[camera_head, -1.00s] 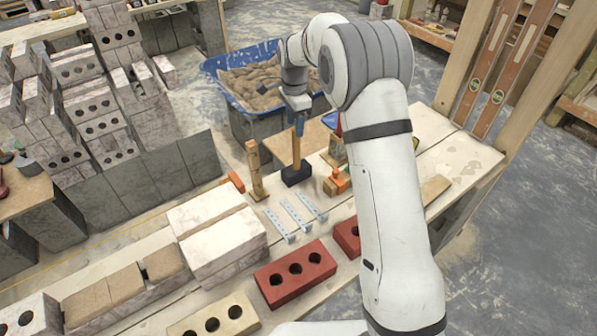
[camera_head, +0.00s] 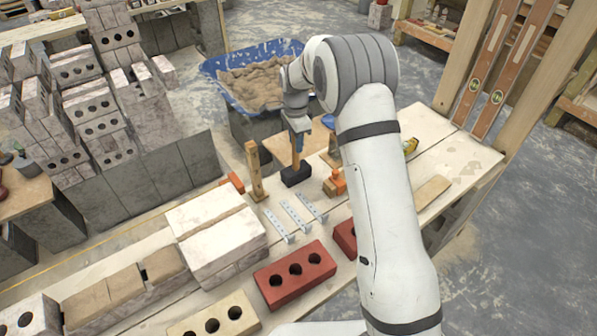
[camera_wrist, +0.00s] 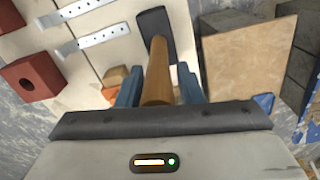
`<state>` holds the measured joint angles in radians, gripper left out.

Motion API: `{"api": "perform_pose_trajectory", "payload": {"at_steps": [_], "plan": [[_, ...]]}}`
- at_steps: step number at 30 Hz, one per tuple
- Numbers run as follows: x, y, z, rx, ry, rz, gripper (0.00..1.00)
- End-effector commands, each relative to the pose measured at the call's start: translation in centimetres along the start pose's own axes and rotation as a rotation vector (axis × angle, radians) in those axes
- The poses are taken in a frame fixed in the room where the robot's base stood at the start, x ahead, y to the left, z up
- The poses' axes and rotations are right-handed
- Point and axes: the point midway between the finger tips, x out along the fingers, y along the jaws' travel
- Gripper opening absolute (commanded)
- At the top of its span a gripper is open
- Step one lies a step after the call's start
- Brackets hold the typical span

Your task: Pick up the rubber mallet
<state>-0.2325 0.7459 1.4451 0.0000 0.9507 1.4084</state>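The rubber mallet stands head-down on the bench, its black head (camera_head: 296,176) on the boards and its wooden handle (camera_head: 296,158) pointing up. My gripper (camera_head: 298,142) is above the head, lowered over the upper handle. In the wrist view the handle (camera_wrist: 158,72) runs between the two blue fingers of my gripper (camera_wrist: 160,88), with the black head (camera_wrist: 155,22) beyond. The fingers look open, with a small gap on the right side of the handle. Contact on the left side is hard to tell.
A wooden post (camera_head: 255,172) stands just left of the mallet. Metal straps (camera_head: 289,216) and a red brick (camera_head: 295,274) lie in front. An orange-handled tool (camera_head: 335,184) is close on the right. A blue tub (camera_head: 217,66) of mortar stands behind.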

Motion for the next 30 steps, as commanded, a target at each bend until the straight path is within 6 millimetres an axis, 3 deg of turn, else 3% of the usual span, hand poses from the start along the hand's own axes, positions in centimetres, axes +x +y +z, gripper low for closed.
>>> {"api": "perform_pose_trajectory", "payload": {"at_steps": [12,22,30], "plan": [[0.0,0.0,0.1,-0.001,0.0,-0.001,0.0],[-0.7,-0.1,0.1,-0.001,0.001,-0.004,0.0],[-5.4,-0.1,0.1,-0.002,0.001,-0.006,0.0]]}}
